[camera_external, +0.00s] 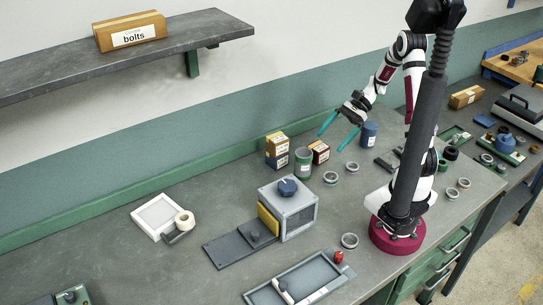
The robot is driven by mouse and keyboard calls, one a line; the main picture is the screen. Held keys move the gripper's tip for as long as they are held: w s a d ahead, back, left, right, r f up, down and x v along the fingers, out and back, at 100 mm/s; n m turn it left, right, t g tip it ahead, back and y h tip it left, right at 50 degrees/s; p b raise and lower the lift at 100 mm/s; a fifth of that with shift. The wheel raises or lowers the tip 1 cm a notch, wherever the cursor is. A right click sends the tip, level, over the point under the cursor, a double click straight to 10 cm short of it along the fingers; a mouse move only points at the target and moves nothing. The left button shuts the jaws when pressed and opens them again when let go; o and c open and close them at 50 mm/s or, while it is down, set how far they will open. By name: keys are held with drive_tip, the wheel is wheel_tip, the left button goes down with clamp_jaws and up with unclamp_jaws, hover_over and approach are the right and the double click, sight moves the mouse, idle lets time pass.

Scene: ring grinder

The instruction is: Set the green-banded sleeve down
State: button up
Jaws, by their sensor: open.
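My gripper (331,142) hangs in the air over the back of the bench, to the left of the arm. Its two teal fingers are spread apart, and I see nothing between them. Several small ring-shaped sleeves lie on the bench: one near the grey machine (330,178), one behind it (352,166), one in front of my base (349,240), and others at the right. I cannot tell at this size which one carries a green band.
A grey box machine with a blue knob (296,215) stands mid-bench. A green can (303,163), small boxes (277,145) and a blue can (369,134) stand near the fingers. A grey tray (318,274) lies in front. The left part of the bench has free room.

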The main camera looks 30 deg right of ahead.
drive_tip(key=s+a+r+n+h, duration=0.1)
drive_tip(key=s+r+n+h, duration=0.2)
drive_tip(key=s, duration=0.6)
drive_tip(key=s+a+r+n+h, duration=0.1)
drive_tip(key=s+r+n+h, duration=0.2)
drive_tip(key=s+n+h, duration=0.3)
drive_tip(key=s+n, duration=0.1)
drive_tip(key=s, duration=0.1)
drive_tip(key=shift+s, duration=0.4)
